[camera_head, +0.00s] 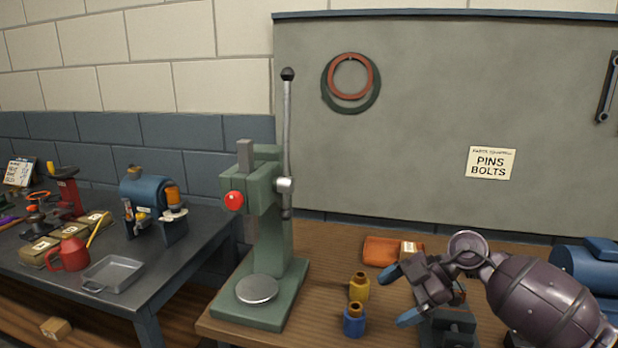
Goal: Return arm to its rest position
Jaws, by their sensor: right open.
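My right arm comes in from the right, and its gripper (400,296) has its two blue fingertips spread apart with nothing between them. It hangs over the right part of the wooden bench, right of a yellow sleeve (359,288) and a blue sleeve (354,322), both standing upright and apart from it. A green press (265,245) stands further left, its long lever (287,130) pointing up and its round plate (257,289) bare. My left gripper is not in view.
A dark vise-like block (447,328) sits below my right gripper, partly hidden. A blue machine (588,266) stands at the right edge. A grey table (185,255) with tools and a metal pan (113,273) is at left.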

